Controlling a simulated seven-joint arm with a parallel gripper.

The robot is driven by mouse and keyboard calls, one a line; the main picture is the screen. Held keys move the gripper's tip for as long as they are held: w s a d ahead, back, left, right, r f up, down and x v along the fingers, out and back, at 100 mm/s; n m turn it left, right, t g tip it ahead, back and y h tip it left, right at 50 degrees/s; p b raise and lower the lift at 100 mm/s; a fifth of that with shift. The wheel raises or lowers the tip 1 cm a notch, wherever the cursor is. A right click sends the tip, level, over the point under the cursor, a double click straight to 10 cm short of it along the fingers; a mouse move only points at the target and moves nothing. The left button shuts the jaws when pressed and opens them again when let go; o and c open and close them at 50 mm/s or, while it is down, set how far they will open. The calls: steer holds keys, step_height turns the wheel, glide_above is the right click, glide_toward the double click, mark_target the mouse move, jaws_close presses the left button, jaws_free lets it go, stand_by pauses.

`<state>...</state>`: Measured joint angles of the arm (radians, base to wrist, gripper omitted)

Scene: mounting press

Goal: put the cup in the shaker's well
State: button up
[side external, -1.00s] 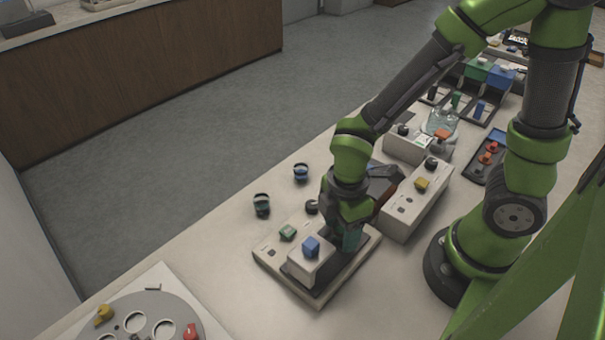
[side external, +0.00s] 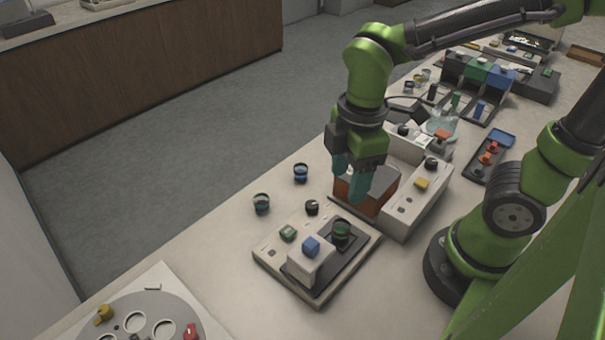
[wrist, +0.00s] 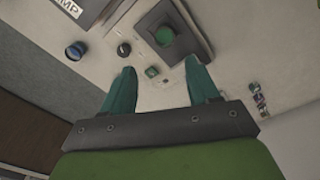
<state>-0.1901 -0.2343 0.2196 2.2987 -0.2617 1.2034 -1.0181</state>
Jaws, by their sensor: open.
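A dark cup with a green band (side external: 342,232) stands upright on the dark plate of the flat pale device (side external: 277,263), behind and right of its white block with a blue knob (side external: 311,247). The wrist view shows a green round top (wrist: 164,36) inside a dark square, seemingly this cup. I cannot tell how deep it sits. My gripper (side external: 352,192) is open and empty, fingers pointing down, above and behind the cup and clear of it. Both teal fingers (wrist: 160,68) show apart in the wrist view. Two similar banded cups (side external: 261,204) (side external: 301,172) stand on the table to the left.
A red-brown box (side external: 372,193) stands just behind my fingers, beside a long pale unit with a yellow button (side external: 421,183). A round holed disc (side external: 150,318) lies front left. A tray with orange pieces (side external: 488,158) is at right. The table left of the device is mostly clear.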

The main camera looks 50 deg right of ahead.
steer(key=d+r+m+t+y, duration=0.1)
steer(key=d+r+m+t, duration=0.5)
steer(key=m, duration=1)
steer(key=shift+w+d+r+t+y, duration=0.3)
steer(key=shift+w+d+r+t, duration=0.15)
steer(key=shift+d+r, duration=0.35)
